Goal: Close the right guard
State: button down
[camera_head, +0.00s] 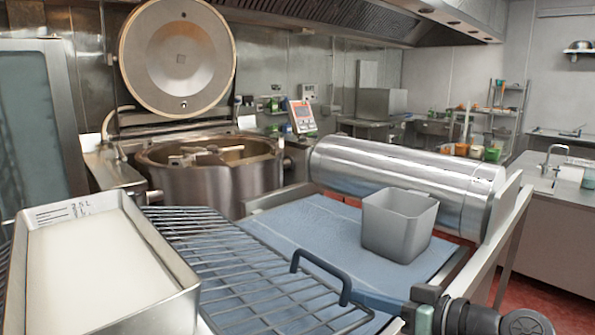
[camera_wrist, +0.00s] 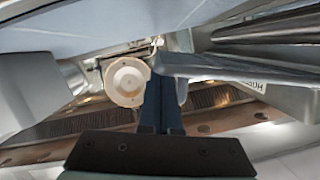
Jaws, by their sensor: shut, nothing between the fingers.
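A wire-grid guard (camera_head: 262,278) with a dark bracket handle (camera_head: 318,262) shows in the head view, at bottom centre. It extends over the near part of a blue belt (camera_head: 310,228). Which side the task calls right is not marked. My gripper (camera_head: 358,297) is at the bottom of the head view, close to the handle's lower end; whether it touches the handle or the bars is unclear. In the wrist view my gripper's dark fingers (camera_wrist: 164,95) are together with nothing between them. I cannot make out the guard clearly in the wrist view.
A grey open bin (camera_head: 398,225) stands on the belt beside a large steel cylinder (camera_head: 405,180). A pale-filled metal tray (camera_head: 95,265) stands at the lower left. Behind are a kettle (camera_head: 210,185) and its raised round lid (camera_head: 178,55). The floor shows at right.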

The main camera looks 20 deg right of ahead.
jog(key=shift+s+a+f+m+b, duration=0.1)
jog(key=shift+a+f+m+b, duration=0.15)
jog(key=shift+f, duration=0.5)
jog(key=shift+s+a+f+m+b, duration=0.1)
jog(key=shift+f+m+b, duration=0.2)
jog(key=shift+f, duration=0.45)
